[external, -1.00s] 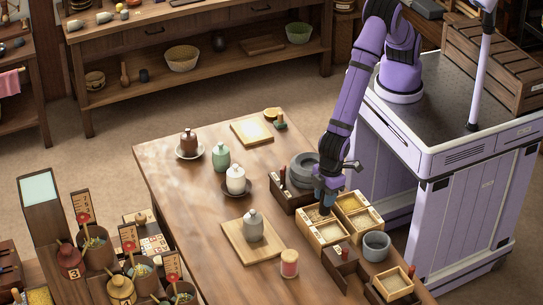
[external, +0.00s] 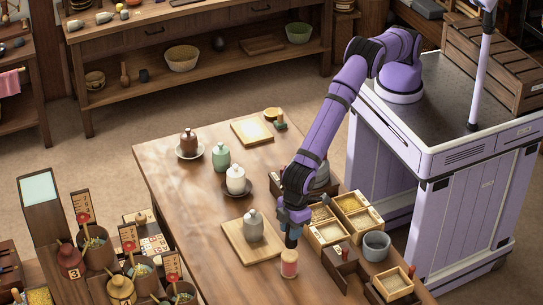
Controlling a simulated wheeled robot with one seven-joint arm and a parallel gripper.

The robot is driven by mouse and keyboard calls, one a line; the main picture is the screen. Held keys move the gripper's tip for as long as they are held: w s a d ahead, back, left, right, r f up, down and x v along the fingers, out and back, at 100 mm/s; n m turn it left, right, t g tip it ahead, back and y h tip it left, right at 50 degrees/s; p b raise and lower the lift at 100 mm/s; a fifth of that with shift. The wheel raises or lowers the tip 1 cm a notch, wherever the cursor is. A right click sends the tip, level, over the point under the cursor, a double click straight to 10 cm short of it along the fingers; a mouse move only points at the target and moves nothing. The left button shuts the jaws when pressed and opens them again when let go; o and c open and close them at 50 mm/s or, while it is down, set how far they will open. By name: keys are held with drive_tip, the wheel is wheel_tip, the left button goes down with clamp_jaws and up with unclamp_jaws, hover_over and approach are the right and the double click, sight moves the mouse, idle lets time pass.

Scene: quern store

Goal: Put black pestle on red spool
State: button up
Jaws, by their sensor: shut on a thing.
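My gripper (external: 292,226) is shut on the black pestle (external: 291,242), which hangs upright below the fingers. The red spool (external: 289,265), with pale ends, stands upright on the wooden table right under the pestle. The pestle's lower end is at or just above the spool's top; I cannot tell whether they touch. The fingers hide the upper part of the pestle.
A board (external: 238,246) with a grey lidded jar (external: 253,226) lies left of the spool. To the right are grain boxes (external: 327,236), a dark box (external: 340,262) and a grey bowl (external: 376,246). The table's front left (external: 215,275) is clear.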

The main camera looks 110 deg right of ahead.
sight(288, 247)
drive_tip(key=shift+w+a+f, duration=0.1)
drive_tip(key=shift+w+f, duration=0.05)
drive_tip(key=shift+w, duration=0.05)
drive_tip(key=shift+f, duration=1.6)
drive_tip(key=shift+f, duration=0.1)
drive_tip(key=o, duration=0.9)
drive_tip(key=shift+o, duration=0.2)
drive_tip(key=r, duration=0.4)
drive_tip(key=s+r, duration=0.1)
drive_tip(key=r, duration=0.7)
drive_tip(key=shift+s, duration=0.2)
